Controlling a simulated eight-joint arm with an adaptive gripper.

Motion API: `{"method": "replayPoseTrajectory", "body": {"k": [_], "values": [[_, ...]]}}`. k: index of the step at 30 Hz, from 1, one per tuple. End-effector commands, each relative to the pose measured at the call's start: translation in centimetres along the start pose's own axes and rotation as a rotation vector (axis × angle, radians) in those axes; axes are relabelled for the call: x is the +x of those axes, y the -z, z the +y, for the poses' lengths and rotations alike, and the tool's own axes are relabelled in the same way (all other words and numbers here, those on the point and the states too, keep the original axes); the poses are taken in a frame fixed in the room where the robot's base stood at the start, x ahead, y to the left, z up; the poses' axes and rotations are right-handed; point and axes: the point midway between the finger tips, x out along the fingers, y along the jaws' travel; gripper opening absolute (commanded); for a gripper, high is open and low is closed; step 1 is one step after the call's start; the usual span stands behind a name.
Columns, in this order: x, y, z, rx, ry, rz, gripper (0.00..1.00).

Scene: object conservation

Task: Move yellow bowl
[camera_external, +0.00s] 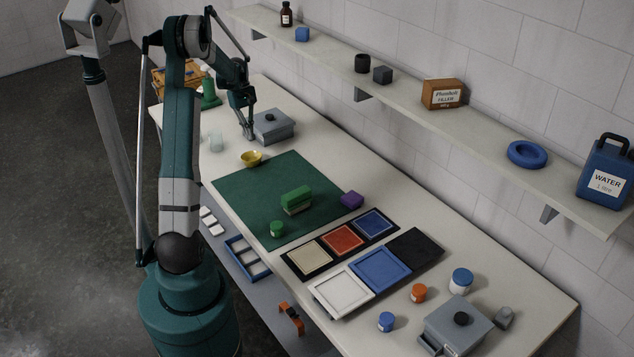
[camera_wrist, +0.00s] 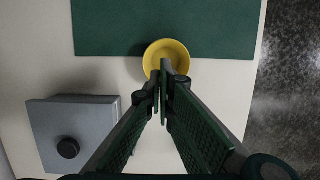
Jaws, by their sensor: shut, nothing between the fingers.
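In the wrist view the bowl (camera_wrist: 168,52) lies just beyond the fingertips, against the edge of the green mat (camera_wrist: 120,30). My gripper (camera_external: 250,137) is shut and empty, above the table between the bowl and a grey lidded box. In the wrist view the shut fingertips (camera_wrist: 163,68) overlap the bowl's near rim in the picture. I cannot tell their exact height above it. The bowl looks empty.
The grey box (camera_external: 273,126) with a dark knob stands close beside my gripper; it also shows in the wrist view (camera_wrist: 75,130). A clear glass (camera_external: 216,141) stands left of the bowl. Green blocks (camera_external: 296,200) and a green jar (camera_external: 277,229) are on the mat.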

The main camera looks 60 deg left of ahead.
Motion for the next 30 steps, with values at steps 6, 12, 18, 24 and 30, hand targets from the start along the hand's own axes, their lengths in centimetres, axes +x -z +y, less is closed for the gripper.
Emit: {"method": "replayPoseTrajectory", "body": {"k": [6,12,18,24,30], "values": [[1.0,0.0,0.0,0.0,0.0,0.0,0.0],[3.2,0.0,0.1,0.0,0.0,0.0,0.0],[6.0,0.0,0.0,0.0,0.0,0.0,0.0],[8.3,0.0,0.0,0.0,0.0,0.0,0.0],[9.7,0.0,0.0,0.0,0.0,0.0,0.0]]}}
